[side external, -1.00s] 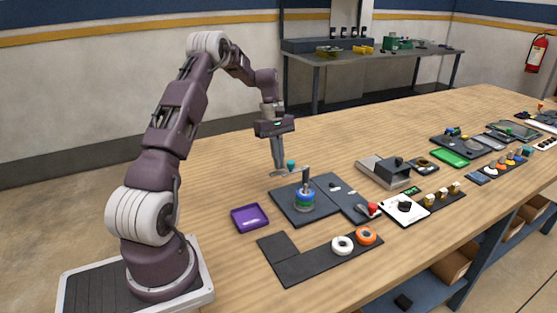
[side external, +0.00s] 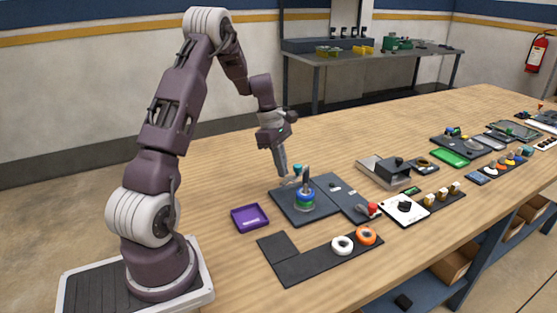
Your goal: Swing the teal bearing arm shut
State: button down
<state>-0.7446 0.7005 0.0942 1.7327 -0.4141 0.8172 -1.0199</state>
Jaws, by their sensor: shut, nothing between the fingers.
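The bearing arm (side external: 291,182) is a slim grey bar with a teal knob (side external: 297,169), set at the top of a small post fixture (side external: 306,175). A blue ring (side external: 305,194) with green parts sits around the post below it, on a dark plate (side external: 325,210). My gripper (side external: 282,174) is tilted, its fingers together and empty, just left of the teal knob. At this size I cannot tell whether the fingertips touch the bearing arm. The joint between arm and post is too small to make out.
A purple tray (side external: 250,217) lies left of the plate. A white ring (side external: 342,245) and an orange ring (side external: 366,235) rest on a dark mat in front. A red knob (side external: 373,208) and a grey block (side external: 390,172) stand to the right. Behind the fixture the table is clear.

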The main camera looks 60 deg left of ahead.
aim_at(293, 180)
jog(key=shift+w+d+n+t, duration=0.15)
jog(key=shift+d+n+t, duration=0.15)
jog(key=shift+d+n, duration=0.8)
jog(key=shift+w+d+n+y, duration=0.15)
jog(key=shift+d+n+y, duration=0.15)
jog(key=shift+n, duration=0.4)
jog(key=shift+w+d+n+y, duration=0.2)
jog(key=shift+d+n, duration=0.2)
jog(key=shift+n, duration=0.3)
jog(key=shift+d, duration=0.1)
